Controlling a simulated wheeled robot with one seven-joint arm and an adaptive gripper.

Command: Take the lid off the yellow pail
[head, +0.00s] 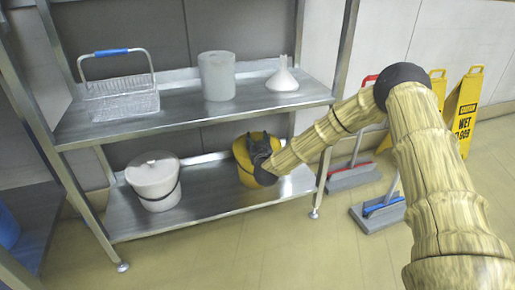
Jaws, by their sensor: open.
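The yellow pail (241,163) stands on the lower shelf of the metal rack, towards its right end. My gripper (257,146) is at the pail's upper right side and hides much of its top. My gripper is open; its fingertips are dark and small here, and I cannot tell whether they touch the pail. The lid of the yellow pail cannot be made out behind my gripper.
A white lidded pail (154,180) stands left on the lower shelf (160,221). The upper shelf (180,111) holds a wire basket (120,100), a grey container (217,77) and a funnel (283,78). Floor squeegees (352,176) and yellow wet-floor signs (463,105) stand right.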

